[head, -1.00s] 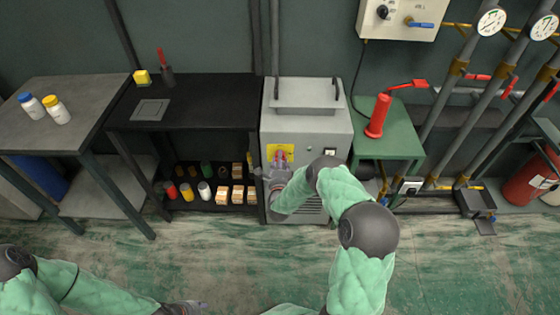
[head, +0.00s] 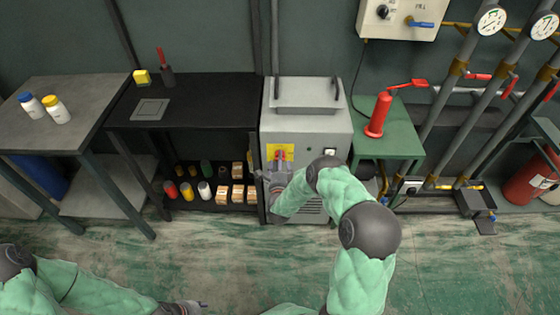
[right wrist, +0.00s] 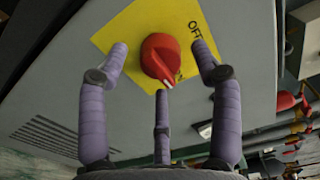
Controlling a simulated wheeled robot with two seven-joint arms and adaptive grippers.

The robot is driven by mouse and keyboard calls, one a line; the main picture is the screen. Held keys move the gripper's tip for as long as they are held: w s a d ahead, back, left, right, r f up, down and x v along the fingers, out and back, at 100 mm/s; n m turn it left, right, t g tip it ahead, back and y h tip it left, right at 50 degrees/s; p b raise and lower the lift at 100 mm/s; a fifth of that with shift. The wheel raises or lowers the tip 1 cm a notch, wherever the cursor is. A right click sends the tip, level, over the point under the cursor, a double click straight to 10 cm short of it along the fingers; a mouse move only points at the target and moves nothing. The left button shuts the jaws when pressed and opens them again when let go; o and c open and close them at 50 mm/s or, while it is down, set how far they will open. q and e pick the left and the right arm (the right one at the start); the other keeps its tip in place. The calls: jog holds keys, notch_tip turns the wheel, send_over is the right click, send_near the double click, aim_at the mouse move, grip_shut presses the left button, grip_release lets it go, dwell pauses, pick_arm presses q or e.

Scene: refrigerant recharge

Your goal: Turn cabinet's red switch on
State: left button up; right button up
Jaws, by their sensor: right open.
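The cabinet (head: 335,128) is a light grey metal box with a handle on top. Its red switch (head: 281,154) is a round knob on a yellow plate (head: 291,160) on the front face. In the right wrist view the red switch (right wrist: 160,56) has a pale mark at its lower edge, and "OFF" is printed on the plate above right of it. My right gripper (head: 268,177) is just below and in front of the switch. Its three purple fingers (right wrist: 161,75) are spread open around the knob, apparently without gripping it. My left gripper (head: 190,307) is low at the bottom edge; its fingers are unclear.
A black shelf (head: 215,105) with several bottles and boxes stands left of the cabinet. A green table (head: 402,146) with a red cylinder (head: 379,115) stands to the right. Pipes with gauges (head: 491,22) run further right. The floor (head: 180,260) in front is clear.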

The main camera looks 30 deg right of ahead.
jog(key=v, duration=1.1)
